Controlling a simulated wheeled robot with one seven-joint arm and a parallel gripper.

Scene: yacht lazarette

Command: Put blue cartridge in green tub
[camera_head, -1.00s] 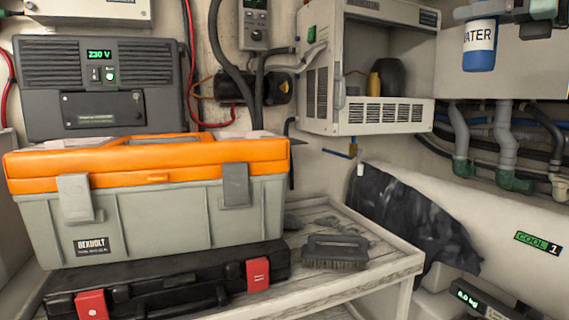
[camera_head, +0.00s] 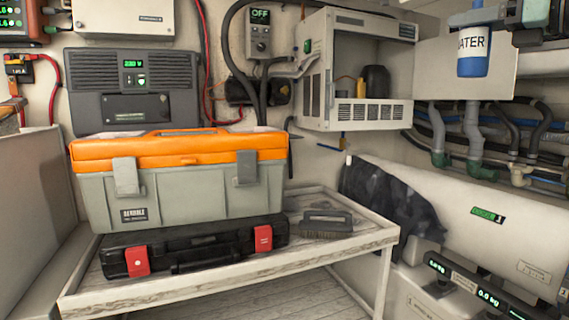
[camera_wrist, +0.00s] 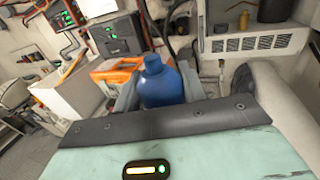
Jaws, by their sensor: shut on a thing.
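The blue cartridge (camera_head: 473,66), a cylinder with a white label reading "WATER", hangs roughly upright at the top right of the head view. My gripper (camera_head: 487,17) is shut on its upper part and holds it in the air. In the wrist view the cartridge (camera_wrist: 162,86) shows as a blue body with a narrower neck, between the grey fingers of my gripper (camera_wrist: 158,92). The green tub is not visible in either view.
An orange-lidded grey toolbox (camera_head: 180,193) sits on a black case (camera_head: 200,249) on a whitewashed bench (camera_head: 150,289). A dark brush (camera_head: 326,222) lies beside them. An open white wall cabinet (camera_head: 372,115), pipes (camera_head: 472,135) and a dark bag (camera_head: 385,195) are to the right.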

